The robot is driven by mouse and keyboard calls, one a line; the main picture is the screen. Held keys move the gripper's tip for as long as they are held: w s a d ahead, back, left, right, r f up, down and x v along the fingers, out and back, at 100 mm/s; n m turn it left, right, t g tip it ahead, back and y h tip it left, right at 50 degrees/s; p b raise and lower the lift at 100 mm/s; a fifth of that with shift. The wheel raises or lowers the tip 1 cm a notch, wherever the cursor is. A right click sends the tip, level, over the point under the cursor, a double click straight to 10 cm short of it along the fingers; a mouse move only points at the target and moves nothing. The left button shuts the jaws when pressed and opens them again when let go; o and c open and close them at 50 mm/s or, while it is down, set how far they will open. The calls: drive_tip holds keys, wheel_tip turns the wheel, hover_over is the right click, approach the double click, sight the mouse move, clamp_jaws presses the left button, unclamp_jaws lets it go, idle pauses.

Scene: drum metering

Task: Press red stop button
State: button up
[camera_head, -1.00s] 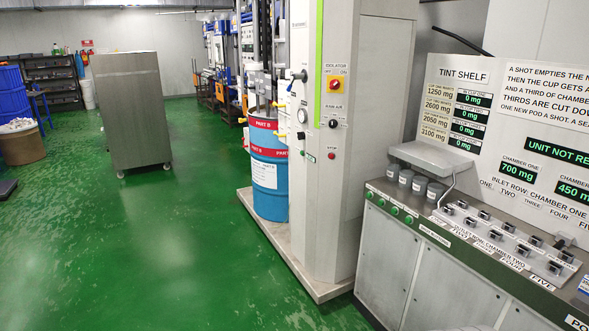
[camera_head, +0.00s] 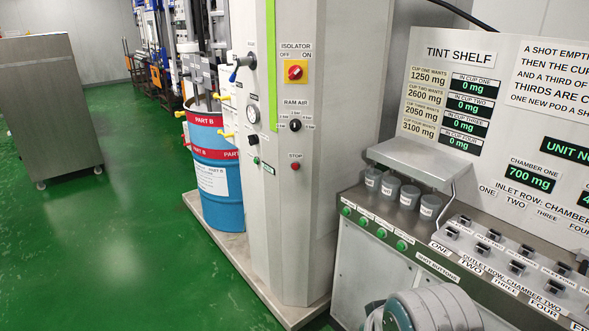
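The red stop button (camera_head: 295,166) is a small round red knob on the front of the tall pale grey cabinet (camera_head: 318,215), under a "STOP" label. It sits below the black ram air knob (camera_head: 295,125) and the red isolator switch on its yellow plate (camera_head: 295,72). Nothing covers the button. A rounded grey part of my arm (camera_head: 440,308) shows at the bottom right, well below and right of the button. My gripper's fingers are not visible.
A blue Part B drum (camera_head: 222,190) stands left of the cabinet on a low pale plinth (camera_head: 245,285). The tint bench (camera_head: 350,255), with green buttons, cups and switches, is at the right. A grey metal cabinet (camera_head: 50,110) stands far left. Green floor between is clear.

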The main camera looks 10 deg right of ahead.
drive_tip(key=shift+w, duration=0.2)
drive_tip(key=shift+s, duration=0.1)
clamp_jaws()
idle(1.0)
